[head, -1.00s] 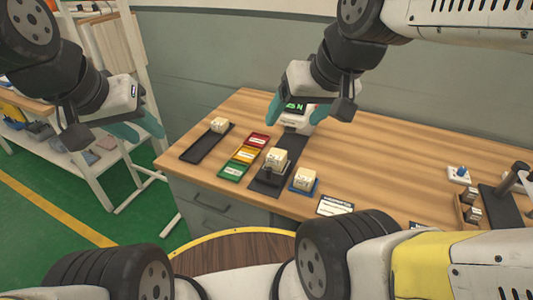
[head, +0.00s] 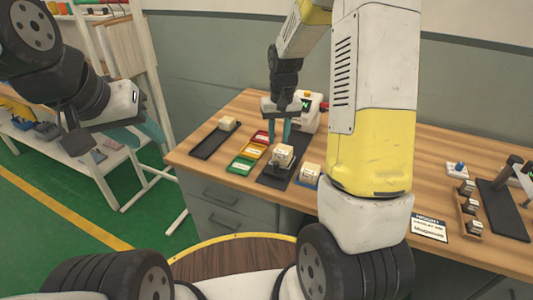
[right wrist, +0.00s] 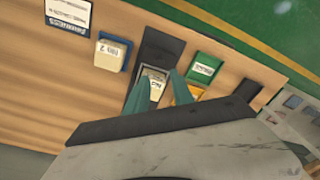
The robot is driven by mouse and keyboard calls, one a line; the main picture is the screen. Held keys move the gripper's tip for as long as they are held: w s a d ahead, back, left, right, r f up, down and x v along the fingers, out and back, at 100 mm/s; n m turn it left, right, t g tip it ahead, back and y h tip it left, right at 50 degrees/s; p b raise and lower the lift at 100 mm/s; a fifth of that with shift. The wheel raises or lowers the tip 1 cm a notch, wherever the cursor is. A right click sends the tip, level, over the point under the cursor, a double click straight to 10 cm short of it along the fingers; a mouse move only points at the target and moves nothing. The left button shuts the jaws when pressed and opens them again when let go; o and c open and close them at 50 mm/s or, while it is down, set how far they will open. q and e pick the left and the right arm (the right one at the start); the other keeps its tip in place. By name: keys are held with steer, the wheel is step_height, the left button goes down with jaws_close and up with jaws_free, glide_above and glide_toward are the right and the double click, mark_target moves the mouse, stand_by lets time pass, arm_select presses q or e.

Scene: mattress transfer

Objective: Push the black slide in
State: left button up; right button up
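The black slide (head: 269,181) is a dark flat strip on the wooden table, running out toward the front from a white device (head: 305,117). A cream block (head: 282,157) sits on the slide. The slide (right wrist: 160,46) and the block (right wrist: 154,83) also show in the right wrist view. My right gripper (head: 280,140) points down behind the block, on the device's side. Its teal fingers are apart with nothing seen held; contact with the block cannot be told. My left gripper (head: 143,138) is open and empty, left of the table.
Red, yellow and green trays (head: 241,165) lie left of the slide. A black tray (head: 207,145) with a cream block is further left. A blue tray with a block (head: 309,173) stands close on the right. My right arm hides some of the table.

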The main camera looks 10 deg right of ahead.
glide_above(277, 163)
steer(key=shift+g, duration=0.4)
step_height(277, 163, down, 5)
steer(key=shift+a, duration=0.1)
step_height(277, 163, down, 8)
steer(key=shift+r, duration=0.15)
jaws_close()
steer(key=shift+w, duration=0.1)
stand_by(1.0)
